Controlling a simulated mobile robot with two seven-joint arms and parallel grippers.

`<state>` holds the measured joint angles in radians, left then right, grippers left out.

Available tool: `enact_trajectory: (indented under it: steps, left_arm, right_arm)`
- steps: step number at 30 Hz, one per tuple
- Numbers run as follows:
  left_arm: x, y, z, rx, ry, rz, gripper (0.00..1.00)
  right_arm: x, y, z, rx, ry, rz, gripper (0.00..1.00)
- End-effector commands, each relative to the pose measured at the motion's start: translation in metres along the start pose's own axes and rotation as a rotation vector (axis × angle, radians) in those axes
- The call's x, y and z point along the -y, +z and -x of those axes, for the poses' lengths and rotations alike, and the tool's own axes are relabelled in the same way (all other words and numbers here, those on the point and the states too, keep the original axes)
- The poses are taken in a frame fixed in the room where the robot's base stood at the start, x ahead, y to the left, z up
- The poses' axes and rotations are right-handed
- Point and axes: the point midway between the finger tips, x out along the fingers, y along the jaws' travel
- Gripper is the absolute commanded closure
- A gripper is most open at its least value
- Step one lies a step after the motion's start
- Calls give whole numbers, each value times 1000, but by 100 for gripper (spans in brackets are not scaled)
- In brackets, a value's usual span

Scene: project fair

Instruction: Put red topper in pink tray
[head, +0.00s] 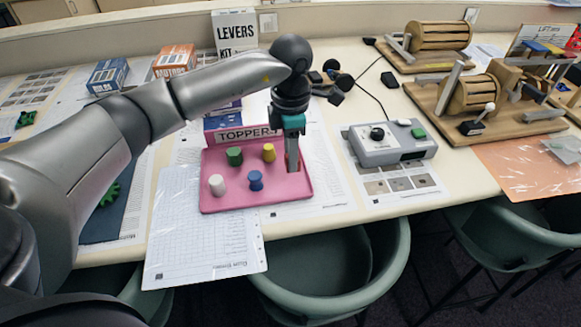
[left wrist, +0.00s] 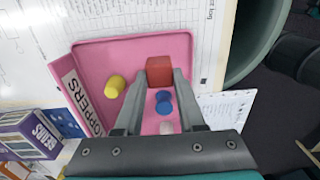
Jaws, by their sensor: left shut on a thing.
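The pink tray (head: 285,192) lies on the table with its TOPPERS label at the back; it also shows in the left wrist view (left wrist: 120,52). My left gripper (head: 293,168) points down over the tray's right part. In the left wrist view its fingers (left wrist: 158,84) are shut on the red topper (left wrist: 159,70), a red block at the fingertips. In the head view the fingers mostly hide it. I cannot tell whether it touches the tray floor. A green topper (head: 234,156), yellow topper (head: 268,152), blue topper (head: 256,180) and white topper (head: 217,185) stand in the tray.
A grey control box (head: 392,142) stands right of the tray. Wooden drum rigs (head: 470,95) are farther right. A LEVERS kit box (head: 235,32) is behind. A paper sheet (head: 205,235) overhangs the front edge, and green chairs (head: 330,285) stand before the table.

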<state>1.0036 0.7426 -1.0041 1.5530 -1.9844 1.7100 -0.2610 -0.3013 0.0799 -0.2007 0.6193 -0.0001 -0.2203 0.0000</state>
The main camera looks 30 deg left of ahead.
Motion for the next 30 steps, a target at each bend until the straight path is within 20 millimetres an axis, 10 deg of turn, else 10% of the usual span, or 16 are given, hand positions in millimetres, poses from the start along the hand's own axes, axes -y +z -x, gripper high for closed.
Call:
enact_trajectory:
  steps: [9,20,21,30]
  left_arm:
    - [1,-1,-41,-2,-2,0,100]
    - [0,0,-45,0,1,-1,100]
    - [0,0,-46,-1,0,-1,60]
    - [0,0,-45,-1,0,0,32]
  right_arm:
    - [0,0,-4,-1,1,0,50]
    - [-1,-1,-6,-2,1,-1,50]
    - [-1,-1,-7,-2,1,-1,50]
    - [-1,-1,-6,-3,1,-1,50]
